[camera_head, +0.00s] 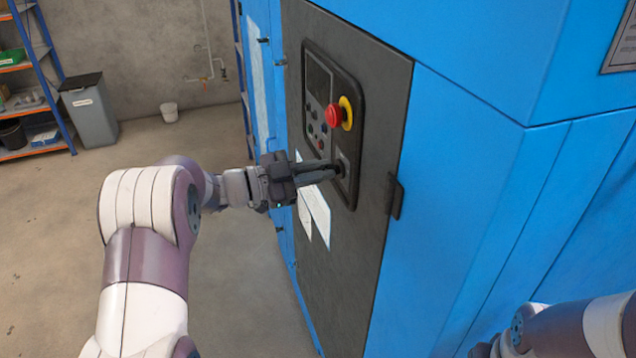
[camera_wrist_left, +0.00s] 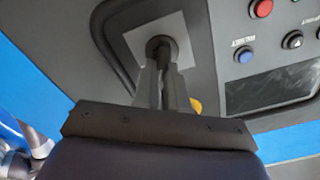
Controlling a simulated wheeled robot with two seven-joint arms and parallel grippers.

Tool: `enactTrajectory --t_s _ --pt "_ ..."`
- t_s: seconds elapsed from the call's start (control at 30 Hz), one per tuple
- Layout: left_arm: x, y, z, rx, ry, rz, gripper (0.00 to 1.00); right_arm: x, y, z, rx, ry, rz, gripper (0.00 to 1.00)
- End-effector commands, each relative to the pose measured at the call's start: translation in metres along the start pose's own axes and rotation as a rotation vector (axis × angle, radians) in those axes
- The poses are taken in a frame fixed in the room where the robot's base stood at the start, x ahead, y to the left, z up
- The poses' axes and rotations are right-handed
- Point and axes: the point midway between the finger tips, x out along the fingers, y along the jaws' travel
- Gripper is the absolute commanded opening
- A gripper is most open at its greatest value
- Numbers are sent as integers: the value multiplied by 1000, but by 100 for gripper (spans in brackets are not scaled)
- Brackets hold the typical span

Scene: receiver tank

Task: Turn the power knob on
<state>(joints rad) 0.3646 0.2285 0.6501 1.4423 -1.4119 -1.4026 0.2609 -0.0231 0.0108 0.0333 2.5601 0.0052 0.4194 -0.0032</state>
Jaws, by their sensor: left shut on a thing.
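The power knob (camera_wrist_left: 158,45) is a small black knob on a light square plate (camera_wrist_left: 180,50), at the lower end of the control panel (camera_head: 352,90). My left gripper (camera_head: 338,171) reaches the knob from the left in the head view. In the left wrist view its two fingers (camera_wrist_left: 160,80) are shut on the knob, one on each side. The fingers hide part of the knob, so I cannot tell which way it is turned. My right arm shows at the lower right of the head view, and its fingertips are not visible.
A red emergency button (camera_head: 334,115) with a yellow collar sticks out above the knob. The panel is on a dark door (camera_head: 375,100) of a blue cabinet (camera_head: 470,150), with a handle (camera_head: 395,196) at right. A grey bin (camera_head: 90,110) and shelves stand far left. Open floor lies left.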

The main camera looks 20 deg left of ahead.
Motion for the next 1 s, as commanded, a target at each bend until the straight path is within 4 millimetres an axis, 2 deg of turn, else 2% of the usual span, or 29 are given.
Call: enactTrajectory --t_s 0.03,0.6,1.0 --pt "0 5 7 43 0 0 0 15 0 2 0 0 0 43" --pt "0 12 10 583 0 0 0 102 0 12 0 0 0 43" --pt "0 13 10 890 0 1 0 151 0 18 0 0 0 43"
